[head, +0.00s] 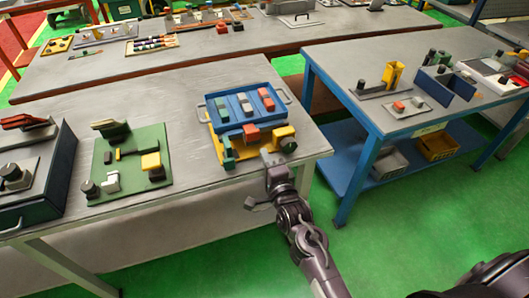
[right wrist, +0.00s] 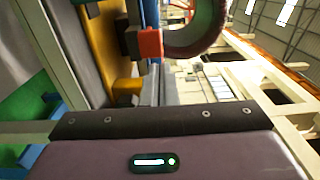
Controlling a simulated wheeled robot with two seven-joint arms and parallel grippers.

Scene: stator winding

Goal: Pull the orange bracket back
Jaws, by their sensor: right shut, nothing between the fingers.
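An orange-red bracket-like piece (head: 252,134) stands on the yellow fixture (head: 232,159) at the front of the blue tray. In the right wrist view an orange-red block (right wrist: 150,42) shows close up beside a dark block; I cannot tell whether it is the same piece. My right gripper (head: 271,160) is shut and empty at the front right of the yellow fixture, near the table's edge. It is apart from the orange-red piece; whether it touches the fixture is unclear. My left gripper is not in view.
A blue tray (head: 213,115) with several coloured blocks stands behind the fixture. A green board (head: 128,190) with parts lies to the left. A blue table (head: 360,122) stands to the right across a green floor gap. Bare tabletop (head: 185,145) lies between green board and fixture.

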